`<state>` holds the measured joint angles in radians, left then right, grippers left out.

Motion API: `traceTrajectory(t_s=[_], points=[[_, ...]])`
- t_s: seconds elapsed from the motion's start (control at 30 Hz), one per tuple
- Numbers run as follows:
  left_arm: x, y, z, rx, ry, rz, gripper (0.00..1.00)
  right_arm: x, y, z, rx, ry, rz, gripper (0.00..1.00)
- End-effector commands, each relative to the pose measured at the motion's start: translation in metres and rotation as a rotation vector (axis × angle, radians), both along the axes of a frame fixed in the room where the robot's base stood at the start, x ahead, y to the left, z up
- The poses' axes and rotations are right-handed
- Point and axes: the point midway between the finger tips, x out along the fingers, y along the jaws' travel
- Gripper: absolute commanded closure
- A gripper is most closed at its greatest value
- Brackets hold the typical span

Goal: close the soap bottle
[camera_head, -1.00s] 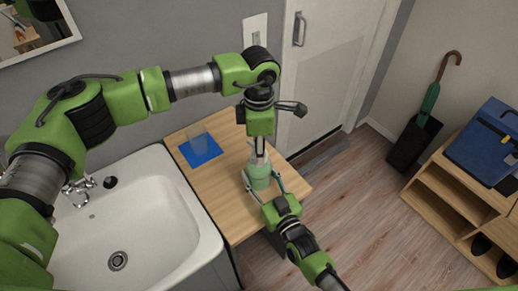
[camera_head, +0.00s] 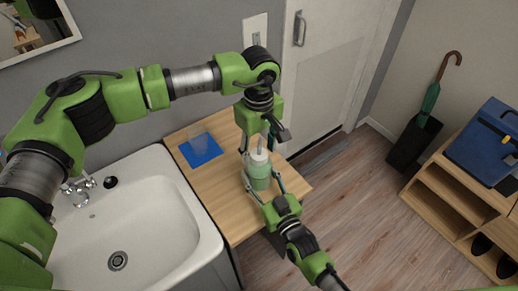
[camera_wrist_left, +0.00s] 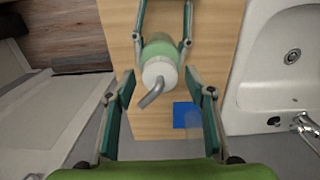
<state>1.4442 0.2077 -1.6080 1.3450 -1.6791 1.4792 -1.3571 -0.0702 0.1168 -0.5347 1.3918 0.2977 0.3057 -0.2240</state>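The soap bottle (camera_head: 259,180) stands upright on the wooden counter, with a pale green body. Its white pump cap (camera_head: 258,158) sits on top, with a grey bent spout. In the left wrist view the cap (camera_wrist_left: 159,73) and spout (camera_wrist_left: 152,94) face the camera. My right gripper (camera_head: 262,182) is shut around the bottle's body from the front; its fingers also flank the body in the wrist view (camera_wrist_left: 163,38). My left gripper (camera_head: 258,146) is above, pointing down, open around the cap. In the wrist view its fingers (camera_wrist_left: 161,74) stand apart from the cap on both sides.
A clear glass (camera_head: 197,137) stands on a blue mat (camera_head: 206,155) behind and left of the bottle. A white sink (camera_head: 190,232) with a tap (camera_head: 78,188) lies to the left. Floor (camera_head: 345,210) is free to the right, before a shelf (camera_head: 450,187).

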Motion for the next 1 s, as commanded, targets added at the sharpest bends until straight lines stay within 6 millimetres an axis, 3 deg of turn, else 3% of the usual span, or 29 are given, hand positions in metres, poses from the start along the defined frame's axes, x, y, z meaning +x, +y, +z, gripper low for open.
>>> traceTrajectory(t_s=[0.17,0.53,0.87,1.0], points=[[0.0,0.0,0.003,0.0,0.0,0.001,0.51,0.0,0.0,0.0,-0.001,0.0,0.0,1.0],[0.0,0.0,0.043,0.0,-0.001,0.002,0.51,0.0,0.0,0.0,-0.001,0.0,0.0,1.0],[0.0,0.0,0.045,0.001,0.001,0.008,0.54,0.0,0.0,0.0,-0.001,0.0,0.0,1.0],[0.0,0.0,0.046,0.0,0.002,0.084,0.54,0.0,0.0,0.0,-0.001,0.0,0.0,1.0]])
